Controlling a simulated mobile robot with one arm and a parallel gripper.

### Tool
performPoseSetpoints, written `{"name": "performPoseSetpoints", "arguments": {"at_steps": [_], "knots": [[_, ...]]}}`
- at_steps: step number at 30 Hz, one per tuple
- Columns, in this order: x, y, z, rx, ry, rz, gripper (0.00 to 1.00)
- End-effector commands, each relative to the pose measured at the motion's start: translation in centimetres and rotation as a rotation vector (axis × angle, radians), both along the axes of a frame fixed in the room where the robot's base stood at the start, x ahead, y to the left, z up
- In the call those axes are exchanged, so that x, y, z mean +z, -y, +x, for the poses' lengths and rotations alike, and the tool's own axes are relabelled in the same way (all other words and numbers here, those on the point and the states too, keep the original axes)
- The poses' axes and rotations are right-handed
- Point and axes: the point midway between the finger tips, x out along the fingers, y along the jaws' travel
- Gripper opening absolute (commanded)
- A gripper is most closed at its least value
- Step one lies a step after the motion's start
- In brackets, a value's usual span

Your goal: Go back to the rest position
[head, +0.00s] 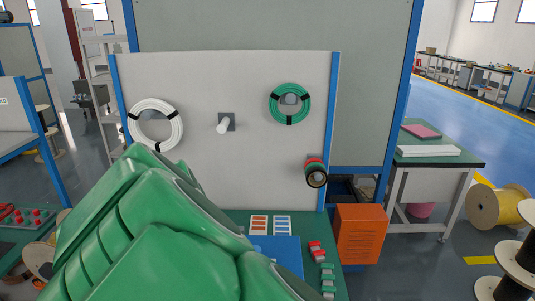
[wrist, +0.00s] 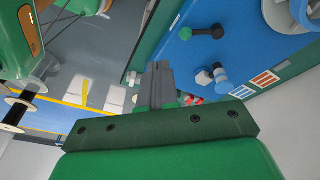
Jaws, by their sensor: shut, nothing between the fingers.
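My gripper (wrist: 158,86) shows in the wrist view with its two grey fingers together and nothing between them. It points over the floor beside the green table edge. In the head view my green arm fills the lower left and hides part of the table; the gripper itself does not show there.
A white board (head: 200,85) holds a white cable coil (head: 174,127), a green cable coil (head: 274,98), an empty peg (head: 224,125) and a dark red-banded spool (head: 316,177).

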Motion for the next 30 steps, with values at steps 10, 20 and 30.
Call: {"name": "performPoseSetpoints", "arguments": {"at_steps": [10, 20, 30], "knots": [[4.1, 13.2, -3.9, 0.213, -0.224, 0.094, 0.0], [6.4, 20.0, -10.6, 0.503, -0.333, 0.222, 0.0], [8.1, 23.4, -17.1, 0.789, -0.344, 0.293, 0.0]]}}
